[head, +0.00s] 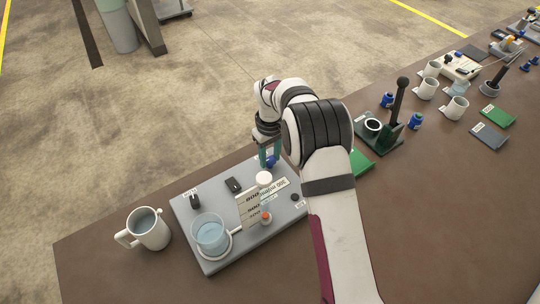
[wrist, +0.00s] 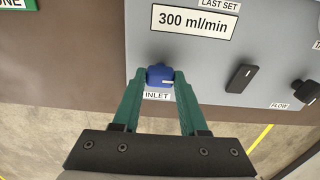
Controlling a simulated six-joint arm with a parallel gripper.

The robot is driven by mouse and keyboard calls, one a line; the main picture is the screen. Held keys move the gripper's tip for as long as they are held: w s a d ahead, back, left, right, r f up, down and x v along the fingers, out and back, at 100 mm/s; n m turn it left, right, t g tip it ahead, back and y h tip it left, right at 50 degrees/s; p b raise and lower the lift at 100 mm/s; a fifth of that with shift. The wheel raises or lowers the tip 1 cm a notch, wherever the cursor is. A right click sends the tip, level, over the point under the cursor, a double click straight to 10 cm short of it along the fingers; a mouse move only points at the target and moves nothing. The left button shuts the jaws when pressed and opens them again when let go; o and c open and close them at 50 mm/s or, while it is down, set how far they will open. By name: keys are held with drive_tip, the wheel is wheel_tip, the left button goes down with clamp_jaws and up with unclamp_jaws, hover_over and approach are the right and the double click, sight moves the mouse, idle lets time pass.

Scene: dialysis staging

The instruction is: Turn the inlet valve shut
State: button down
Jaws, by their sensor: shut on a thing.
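The inlet valve (wrist: 160,75) is a small blue knob just above a white INLET label (wrist: 157,96) in the wrist view. In the head view the blue knob (head: 271,161) shows at the back edge of the grey panel (head: 222,258). My gripper (wrist: 160,79) has its two green fingers on either side of the knob, shut on it. In the head view my gripper (head: 270,158) reaches down to the knob from above. The knob's far side and exact turn angle are hard to tell.
The panel also bears a black switch (wrist: 242,77), a FLOW knob (wrist: 304,92), a beaker of blue liquid (head: 210,234) and an upright card (head: 249,208). A white mug (head: 149,229) stands left. A dark green stand (head: 387,133) and several mugs stand right.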

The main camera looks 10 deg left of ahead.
sight(270, 159)
drive_tip(key=shift+c, duration=2.2)
unclamp_jaws()
wheel_tip(270, 159, up, 16)
drive_tip(key=shift+f, duration=0.1)
drive_tip(key=s+d+r+m+y, duration=0.1)
drive_tip(key=s+d+r+m, duration=0.25)
drive_tip(key=s+d, duration=0.4)
drive_tip(key=s+d+r+m, duration=0.3)
drive_tip(key=s+d+m, duration=0.25)
drive_tip(key=s, duration=0.35)
drive_tip(key=s+d+f+m, duration=0.2)
drive_tip(key=s+m, duration=0.1)
drive_tip(key=s, duration=0.5)
drive_tip(key=s+d+f+m, duration=0.1)
drive_tip(key=s+f+m, duration=0.1)
drive_tip(key=s, duration=0.7)
drive_tip(key=shift+d+f+m+y, duration=0.35)
drive_tip(key=shift+f+m+y, duration=0.05)
drive_tip(key=shift+f, duration=0.25)
